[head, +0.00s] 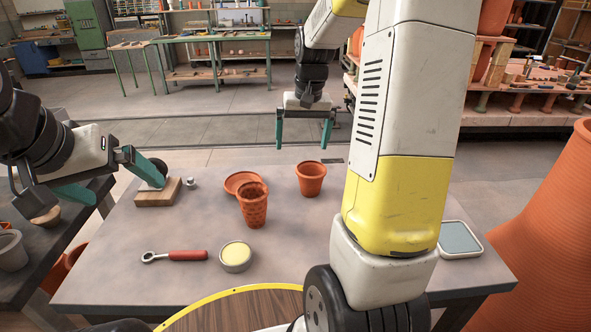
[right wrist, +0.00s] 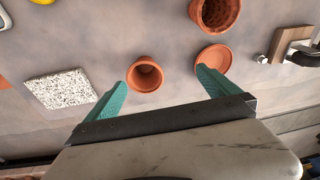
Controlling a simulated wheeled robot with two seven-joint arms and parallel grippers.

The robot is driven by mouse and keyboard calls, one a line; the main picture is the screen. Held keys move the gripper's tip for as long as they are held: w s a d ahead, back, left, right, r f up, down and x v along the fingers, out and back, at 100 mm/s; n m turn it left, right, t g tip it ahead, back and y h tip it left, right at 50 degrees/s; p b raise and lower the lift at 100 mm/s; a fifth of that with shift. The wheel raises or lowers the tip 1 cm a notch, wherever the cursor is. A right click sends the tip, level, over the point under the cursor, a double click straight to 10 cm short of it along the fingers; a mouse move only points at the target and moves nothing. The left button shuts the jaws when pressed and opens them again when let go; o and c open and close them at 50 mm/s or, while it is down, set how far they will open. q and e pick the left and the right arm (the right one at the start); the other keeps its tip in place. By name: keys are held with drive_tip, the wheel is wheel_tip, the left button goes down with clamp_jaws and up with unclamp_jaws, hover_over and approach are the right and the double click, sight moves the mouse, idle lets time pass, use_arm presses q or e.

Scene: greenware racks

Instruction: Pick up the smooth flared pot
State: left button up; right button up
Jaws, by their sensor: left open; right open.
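The smooth flared pot (head: 311,180) is plain terracotta and stands upright on the grey table (head: 290,255), right of the textured pot. In the right wrist view the pot (right wrist: 145,76) shows its open mouth, between the fingertips in the picture and nearer the left finger. My right gripper (head: 303,138) is open and empty, above and beyond the pot in the head view, not touching it. My left gripper (head: 127,187) is open and empty at the table's left, beside a wooden block with a dark knob.
A textured terracotta pot (head: 253,210) and an orange saucer (head: 243,181) stand close left of the flared pot. A wooden block (head: 158,193), a red-handled tool (head: 188,255), a bowl with a yellow top (head: 236,257) and a speckled slab (right wrist: 60,90) also lie here.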

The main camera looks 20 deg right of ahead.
drive_tip(key=g, duration=0.2)
hover_over(311, 178)
drive_tip(key=w, duration=0.4)
wheel_tip(311, 178, down, 9)
drive_tip(key=shift+m, duration=0.4)
drive_tip(key=f, duration=0.2)
drive_tip(key=d+f, duration=0.1)
drive_tip(key=f, duration=0.5)
drive_tip(key=shift+w+d+f, duration=0.15)
drive_tip(key=shift+w+d, duration=0.05)
drive_tip(key=shift+d, duration=0.1)
drive_tip(key=c, duration=1.6)
